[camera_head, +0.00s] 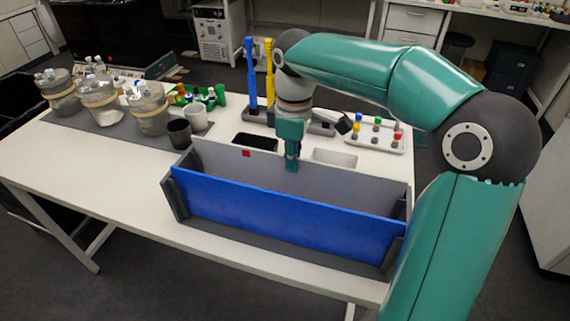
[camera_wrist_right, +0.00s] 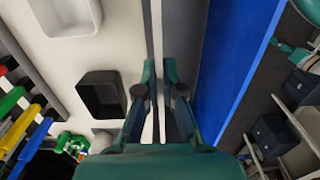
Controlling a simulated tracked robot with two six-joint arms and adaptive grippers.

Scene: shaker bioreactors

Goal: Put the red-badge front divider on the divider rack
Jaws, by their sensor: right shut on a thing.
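A long light-grey panel with a small red badge (camera_head: 246,153) near its upper left stands upright behind a long blue panel (camera_head: 285,212). Both stand between dark grey end pieces (camera_head: 175,199) on the white table; I cannot tell whether the grey panel's lower edge, hidden by the blue one, is seated. My right gripper (camera_head: 292,162) points down and is shut on the top edge of the grey panel, near its middle. In the right wrist view, its two fingers (camera_wrist_right: 160,88) straddle that thin edge. My left gripper is out of view.
Behind the panel are a black tray (camera_head: 255,142), a white tray (camera_head: 335,158) and a rack of colored pieces (camera_head: 376,134). Blue and yellow tools (camera_head: 250,72) stand upright at the back. Cups and jars (camera_head: 150,108) fill the back left; the table's left front is clear.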

